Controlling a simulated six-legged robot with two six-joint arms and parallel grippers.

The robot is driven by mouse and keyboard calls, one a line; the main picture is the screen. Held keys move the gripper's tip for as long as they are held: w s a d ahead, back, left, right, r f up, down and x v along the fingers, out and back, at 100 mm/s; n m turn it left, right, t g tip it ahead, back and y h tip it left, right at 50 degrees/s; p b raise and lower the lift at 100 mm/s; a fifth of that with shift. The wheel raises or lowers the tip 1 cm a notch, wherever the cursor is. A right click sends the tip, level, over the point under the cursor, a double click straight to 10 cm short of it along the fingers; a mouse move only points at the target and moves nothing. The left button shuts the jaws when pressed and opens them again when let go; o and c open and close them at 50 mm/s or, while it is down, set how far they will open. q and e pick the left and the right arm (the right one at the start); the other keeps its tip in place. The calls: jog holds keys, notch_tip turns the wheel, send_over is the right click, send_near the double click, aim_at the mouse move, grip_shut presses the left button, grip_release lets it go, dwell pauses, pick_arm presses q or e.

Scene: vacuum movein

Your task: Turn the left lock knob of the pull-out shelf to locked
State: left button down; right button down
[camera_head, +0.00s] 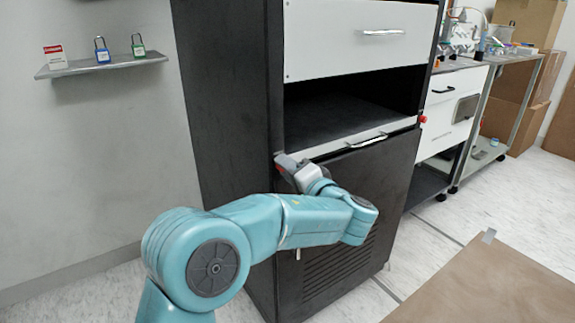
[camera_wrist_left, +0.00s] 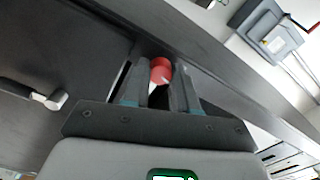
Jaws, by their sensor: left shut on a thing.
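The pull-out shelf (camera_head: 350,144) is a light strip with a silver handle, below the dark open bay of the black cabinet. My left gripper (camera_head: 281,160) is at the shelf's left end, against the cabinet's front edge. In the left wrist view my left gripper (camera_wrist_left: 161,90) is shut on the red left lock knob (camera_wrist_left: 161,70), which sits between its two fingers. In the head view the gripper and arm hide this knob. A red right knob (camera_head: 422,119) shows at the shelf's right end. My right gripper is not in view.
A white drawer (camera_head: 360,38) is above the bay, and a dark louvred door (camera_head: 355,215) is below the shelf. A wall ledge (camera_head: 100,67) with padlocks is at left. A brown mat (camera_head: 490,285) lies on the floor at right.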

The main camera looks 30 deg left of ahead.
pick_arm(q)
jog(key=shift+s+f+m+p, duration=0.1)
jog(key=shift+f+m+p, duration=0.05)
jog(key=shift+m+p, duration=3.2)
jog(key=shift+f+m+p, duration=0.1)
jog(key=shift+m+p, duration=2.35)
jog(key=shift+m, duration=1.8)
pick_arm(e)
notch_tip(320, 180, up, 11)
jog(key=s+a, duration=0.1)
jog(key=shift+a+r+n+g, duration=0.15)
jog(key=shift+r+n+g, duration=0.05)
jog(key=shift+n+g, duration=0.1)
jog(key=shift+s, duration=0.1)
pick_arm(q)
jog(key=c, duration=1.2)
grip_release()
jog(key=shift+d, duration=0.1)
jog(key=shift+o, duration=0.2)
